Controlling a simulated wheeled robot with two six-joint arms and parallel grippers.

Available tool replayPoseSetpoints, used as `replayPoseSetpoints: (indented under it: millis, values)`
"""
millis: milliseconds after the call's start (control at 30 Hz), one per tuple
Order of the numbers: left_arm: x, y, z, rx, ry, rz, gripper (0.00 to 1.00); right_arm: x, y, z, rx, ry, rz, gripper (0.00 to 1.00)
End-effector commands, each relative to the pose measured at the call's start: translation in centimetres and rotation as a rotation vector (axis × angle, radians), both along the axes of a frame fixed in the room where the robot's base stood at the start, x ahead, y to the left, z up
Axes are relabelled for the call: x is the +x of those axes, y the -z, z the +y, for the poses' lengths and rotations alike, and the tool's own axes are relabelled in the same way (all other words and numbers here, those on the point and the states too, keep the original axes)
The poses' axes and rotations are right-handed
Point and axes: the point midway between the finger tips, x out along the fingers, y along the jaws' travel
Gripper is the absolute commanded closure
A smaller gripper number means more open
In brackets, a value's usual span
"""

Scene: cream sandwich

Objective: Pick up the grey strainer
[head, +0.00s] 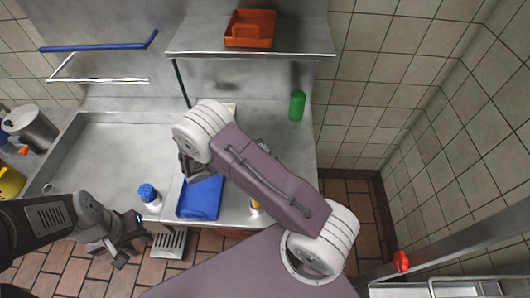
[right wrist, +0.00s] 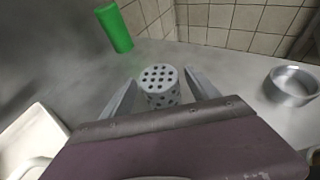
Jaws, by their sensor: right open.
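The grey strainer (right wrist: 161,78), a short upright cylinder with round holes, stands on the steel counter in the right wrist view. My right gripper (right wrist: 160,88) is open, with one finger on each side of it. The purple gripper body hides the strainer's lower part, and I cannot tell whether the fingers touch it.
A green cylinder (right wrist: 114,27) stands behind the strainer to the left. A round steel dish (right wrist: 292,85) is at the right. A blue tray (head: 201,199) and a blue-capped bottle (head: 149,196) sit near the counter's front. An orange tray (head: 250,29) is on the upper shelf.

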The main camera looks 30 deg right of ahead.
Motion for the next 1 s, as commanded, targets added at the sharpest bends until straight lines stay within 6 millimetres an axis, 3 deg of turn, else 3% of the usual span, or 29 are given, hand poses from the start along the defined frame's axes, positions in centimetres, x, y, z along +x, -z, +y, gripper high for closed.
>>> replayPoseSetpoints:
  millis: [200,467,567,700,733,1000]
  values:
    - [0.0,-0.9,0.0,0.0,0.0,0.0,0.64,0.4,1.4,-3.5,0.0,0.003,0.003,0.31]
    - [0.0,-0.9,0.0,0.0,0.0,0.0,0.64,0.5,1.7,-4.0,0.0,0.0,0.001,0.31]
    - [0.0,-0.9,0.0,0.0,0.0,0.0,0.64,0.5,1.7,-4.0,0.001,0.0,0.001,0.53]
    - [0.0,-0.9,0.0,0.0,0.0,0.0,0.64,0.5,1.7,-4.0,0.001,0.0,0.001,0.92]
    - [0.0,-0.9,0.0,0.0,0.0,0.0,0.64,0.5,1.7,-4.0,0.001,0.0,0.001,0.97]
    - [0.0,-0.9,0.0,0.0,0.0,0.0,0.64,0.5,1.4,-4.0,0.001,0.0,0.0,0.97]
